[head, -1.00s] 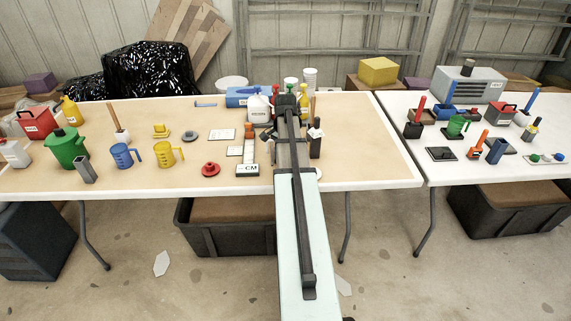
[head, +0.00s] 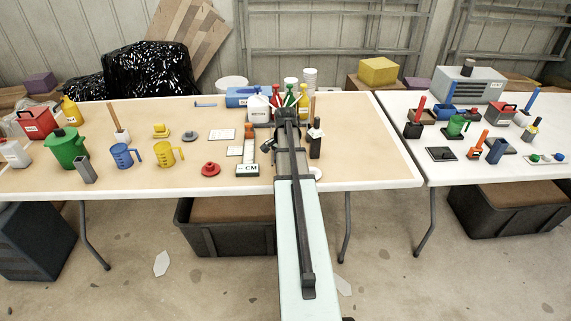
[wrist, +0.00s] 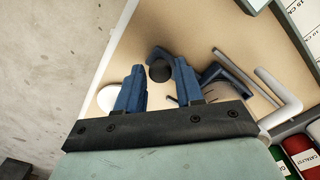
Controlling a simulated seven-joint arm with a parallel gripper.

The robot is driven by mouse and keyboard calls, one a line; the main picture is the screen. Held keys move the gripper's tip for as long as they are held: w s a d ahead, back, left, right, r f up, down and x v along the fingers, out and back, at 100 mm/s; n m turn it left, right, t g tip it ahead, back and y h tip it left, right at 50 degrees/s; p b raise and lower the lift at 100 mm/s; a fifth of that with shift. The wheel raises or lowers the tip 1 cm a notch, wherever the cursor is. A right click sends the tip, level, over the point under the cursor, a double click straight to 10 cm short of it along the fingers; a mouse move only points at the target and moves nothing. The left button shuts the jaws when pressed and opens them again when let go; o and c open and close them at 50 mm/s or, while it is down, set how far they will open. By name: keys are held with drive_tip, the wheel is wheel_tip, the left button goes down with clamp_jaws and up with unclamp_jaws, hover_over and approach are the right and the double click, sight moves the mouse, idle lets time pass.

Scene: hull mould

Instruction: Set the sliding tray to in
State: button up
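I cannot pick out the sliding tray with certainty. A grey cabinet (head: 482,88) with a slatted front stands on the right table, and a blue box-shaped part (head: 444,112) sits in front of it; I cannot tell whether either is the tray or has it. My gripper (wrist: 160,68) is open in the wrist view, its two blue fingers apart. A round black knob-like thing (wrist: 160,71) shows between the fingertips; I see no contact. In the head view my arm hides most of the gripper, over the right part of the near table.
Below the fingers in the wrist view are a grey bent bar (wrist: 270,88), a white disc (wrist: 107,98) and the table edge. Red and green bottles (wrist: 300,152) stand close at the lower right. In the head view, a white jug (head: 258,109) stands left of my arm.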

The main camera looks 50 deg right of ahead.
clamp_jaws()
idle(0.3)
drive_tip(key=w+d, duration=1)
drive_tip(key=shift+w+d+r, duration=0.1)
drive_tip(key=shift+w+d, duration=0.05)
drive_tip(key=shift+d, duration=0.05)
drive_tip(key=shift+o, duration=1.7)
unclamp_jaws()
wheel_tip(320, 180, up, 14)
